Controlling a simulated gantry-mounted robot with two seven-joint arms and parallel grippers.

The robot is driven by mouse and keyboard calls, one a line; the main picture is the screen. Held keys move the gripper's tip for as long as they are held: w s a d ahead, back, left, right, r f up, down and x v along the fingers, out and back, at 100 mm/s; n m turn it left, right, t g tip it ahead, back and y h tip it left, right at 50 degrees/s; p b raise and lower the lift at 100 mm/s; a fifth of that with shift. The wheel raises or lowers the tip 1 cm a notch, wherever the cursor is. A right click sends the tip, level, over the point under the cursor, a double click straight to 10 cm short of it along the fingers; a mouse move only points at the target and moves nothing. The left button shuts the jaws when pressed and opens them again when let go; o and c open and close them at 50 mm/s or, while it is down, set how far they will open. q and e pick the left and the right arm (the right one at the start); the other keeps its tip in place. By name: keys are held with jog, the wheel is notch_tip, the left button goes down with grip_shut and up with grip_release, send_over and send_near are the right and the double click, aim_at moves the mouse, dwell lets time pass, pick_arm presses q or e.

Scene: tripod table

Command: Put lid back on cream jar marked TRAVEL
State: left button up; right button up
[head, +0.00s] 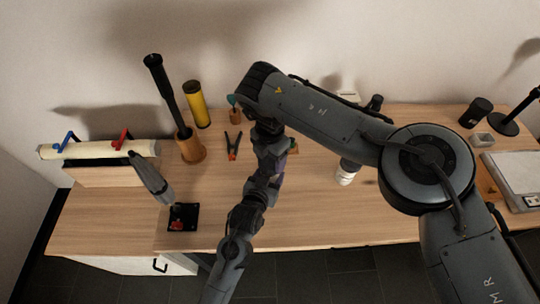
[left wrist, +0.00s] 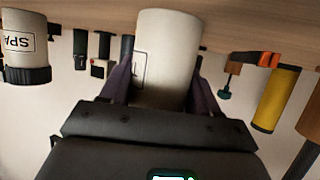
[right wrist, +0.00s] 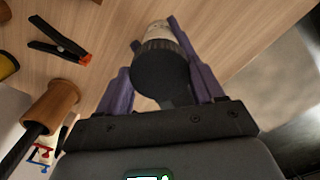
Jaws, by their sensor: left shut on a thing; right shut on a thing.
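A white jar (left wrist: 168,50) is between the purple fingers of my left gripper (left wrist: 160,75), which is shut on it. Its boxed label is partly covered; only what may be a T shows. My right gripper (right wrist: 165,65) is shut on a black ribbed lid (right wrist: 160,70). A white jar body (right wrist: 155,30) shows just beyond the lid; whether lid and jar touch, I cannot tell. In the head view both grippers meet mid-table, and arm links hide the held jar and lid. A second white jar, with a black lid and a label starting SPA (left wrist: 22,45), stands apart.
A spring clamp (head: 233,146), a wooden cup (head: 190,147) and a yellow cylinder (head: 196,105) stand or lie left of my grippers. A black plate with a red part (head: 182,217) is at front left. The front middle of the table (head: 330,222) is clear.

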jog(key=shift+f, duration=0.15)
jog(key=shift+f, duration=0.75)
jog(key=shift+f, duration=0.55)
dwell(0.4)
jog(key=m, duration=0.3)
jog(key=shift+m, duration=0.3)
jog(key=o, duration=1)
